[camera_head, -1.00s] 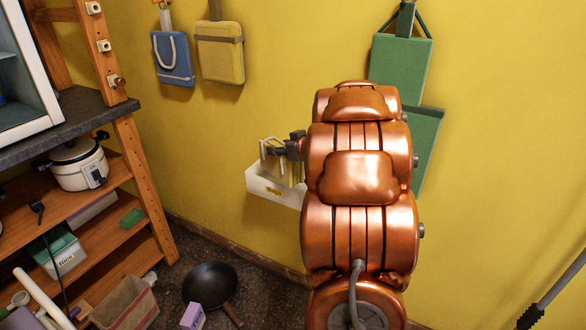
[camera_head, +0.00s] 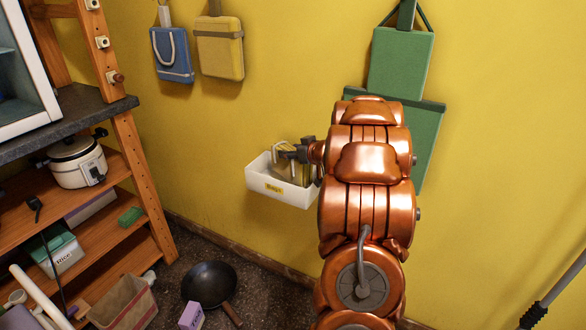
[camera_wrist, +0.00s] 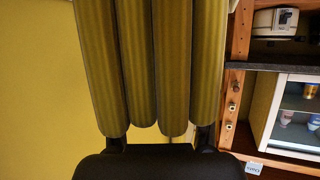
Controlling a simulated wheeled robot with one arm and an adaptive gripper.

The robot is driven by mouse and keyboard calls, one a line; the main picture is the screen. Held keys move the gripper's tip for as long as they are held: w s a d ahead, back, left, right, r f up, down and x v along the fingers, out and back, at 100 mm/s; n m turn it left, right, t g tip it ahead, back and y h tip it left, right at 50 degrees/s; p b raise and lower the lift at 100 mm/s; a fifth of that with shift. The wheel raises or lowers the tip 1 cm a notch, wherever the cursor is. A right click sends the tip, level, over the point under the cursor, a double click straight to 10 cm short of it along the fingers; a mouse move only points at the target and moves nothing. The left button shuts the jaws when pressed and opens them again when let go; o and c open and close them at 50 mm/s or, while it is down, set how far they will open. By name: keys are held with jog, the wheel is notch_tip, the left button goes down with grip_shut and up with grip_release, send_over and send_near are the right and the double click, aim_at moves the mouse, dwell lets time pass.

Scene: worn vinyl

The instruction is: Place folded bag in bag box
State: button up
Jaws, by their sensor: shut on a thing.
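The folded bag (camera_head: 284,169) is olive-yellow. In the wrist view the bag (camera_wrist: 137,70) fills the middle as several long, rounded folds. My gripper (camera_head: 293,153) is shut on it; in the wrist view the gripper (camera_wrist: 160,142) shows dark at the bottom, against the bag's near end. The bag box (camera_head: 262,187) is a white open-topped box with a yellow "Bags" label, against the yellow wall. In the head view the bag stands over the box opening, its lower part seemingly inside the walls. Whether it touches the box floor is hidden.
A wooden shelf (camera_head: 145,190) with a rice cooker (camera_head: 77,163) stands left. A frying pan (camera_head: 208,284) lies on the floor below.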

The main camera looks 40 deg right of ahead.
notch_tip(320, 180, down, 5)
jog(key=shift+f+b, duration=0.1)
jog(key=shift+b, duration=0.7)
jog(key=shift+d+f, duration=0.15)
jog(key=shift+f, duration=0.1)
jog(key=shift+r, duration=0.1)
jog(key=o, duration=1.2)
